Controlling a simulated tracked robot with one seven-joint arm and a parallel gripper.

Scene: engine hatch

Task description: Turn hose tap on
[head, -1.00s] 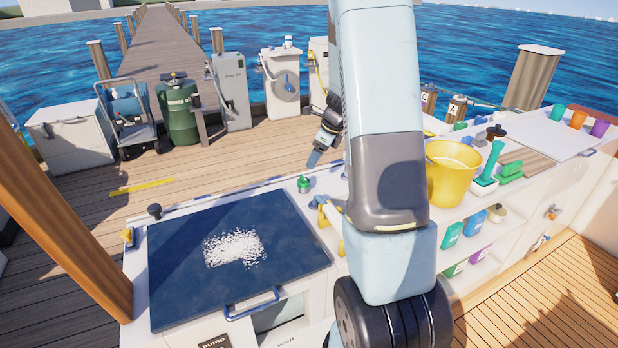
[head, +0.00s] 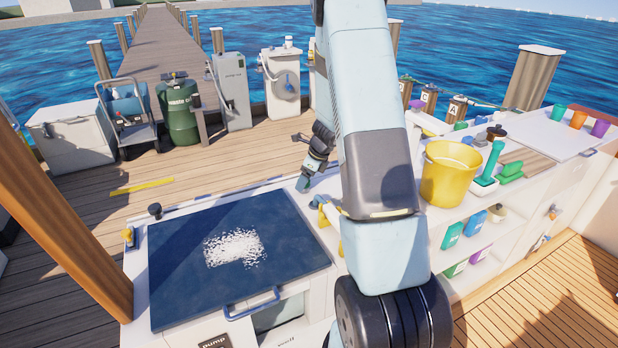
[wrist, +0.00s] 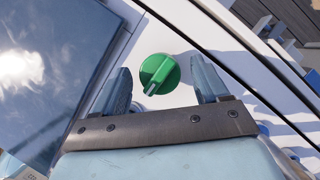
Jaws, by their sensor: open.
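The green round tap knob (wrist: 159,74) with a raised grip bar shows in the wrist view on the white counter strip beside the dark hatch. My gripper (wrist: 164,84) is open above the knob. One finger is on each side of the knob, and I see gaps between the fingers and the knob. In the head view my gripper (head: 304,184) points down at the counter near the hatch's far right corner and hides the knob. I see no hose joined to the knob.
The dark blue hatch (head: 200,282) with a white crusty patch (head: 234,247) lies left of my gripper. Yellow-and-blue fittings (head: 329,216) stand just right of it. A yellow bucket (head: 449,174) stands farther right on the counter.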

